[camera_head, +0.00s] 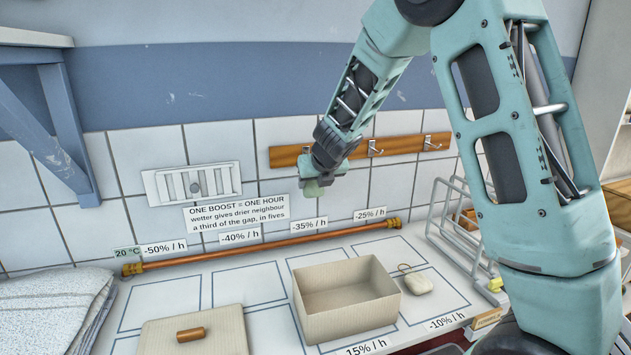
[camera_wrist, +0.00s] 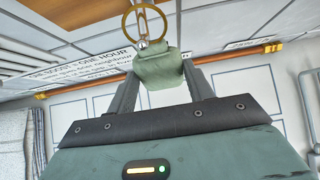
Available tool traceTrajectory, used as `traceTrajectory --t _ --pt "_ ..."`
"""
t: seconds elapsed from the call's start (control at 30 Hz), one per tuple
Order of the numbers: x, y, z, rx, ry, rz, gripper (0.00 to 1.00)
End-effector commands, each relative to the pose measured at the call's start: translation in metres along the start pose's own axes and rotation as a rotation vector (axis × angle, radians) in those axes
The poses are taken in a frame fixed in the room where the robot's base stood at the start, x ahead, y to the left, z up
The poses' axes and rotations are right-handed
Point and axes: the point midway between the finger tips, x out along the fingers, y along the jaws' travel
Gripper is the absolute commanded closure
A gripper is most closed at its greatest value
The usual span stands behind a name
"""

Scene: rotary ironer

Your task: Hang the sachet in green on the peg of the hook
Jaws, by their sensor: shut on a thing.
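My gripper (camera_head: 318,180) is shut on the green sachet (camera_head: 312,189), in front of the wall just below the wooden hook rail (camera_head: 285,156). In the wrist view the sachet (camera_wrist: 161,70) sits between the two fingers of my gripper (camera_wrist: 160,76). Its tan ring-shaped loop (camera_wrist: 129,22) stands above it. A small shiny metal peg (camera_wrist: 143,42) shows within the loop's outline; I cannot tell whether the loop is around it. In the head view metal hooks (camera_head: 374,149) (camera_head: 431,143) show on the rail right of my gripper; my arm hides part of the rail.
A copper pipe (camera_head: 260,245) runs along the wall below. On the counter are an open beige box (camera_head: 345,325), a pale sachet (camera_head: 417,284) with a loop, a lid (camera_head: 225,330) and a wire rack (camera_head: 448,225). A vent (camera_head: 193,184) is left.

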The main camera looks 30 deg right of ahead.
Motion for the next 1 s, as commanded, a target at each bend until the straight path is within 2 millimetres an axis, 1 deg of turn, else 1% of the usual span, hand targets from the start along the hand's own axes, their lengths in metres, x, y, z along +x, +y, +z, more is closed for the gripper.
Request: traceTrajectory --t 0.37,0.4,0.47,0.5,0.8,0.87,0.97,1.0 --pt "0.0 0.0 0.0 0.0 0.0 0.0 0.73" --pt "0.0 0.0 0.0 0.0 0.0 0.0 0.43" --pt "0.0 0.0 0.0 0.0 0.0 0.0 0.26" --pt "0.0 0.0 0.0 0.0 0.0 0.0 0.23" --pt "-0.003 0.0 0.001 0.0 0.0 0.0 0.23" --pt "-0.008 0.001 0.002 0.0 -0.001 0.001 0.23" --pt "-0.022 0.001 0.003 -0.001 -0.002 0.001 0.23" --pt "-0.03 0.001 0.004 -0.001 -0.003 0.001 0.23"
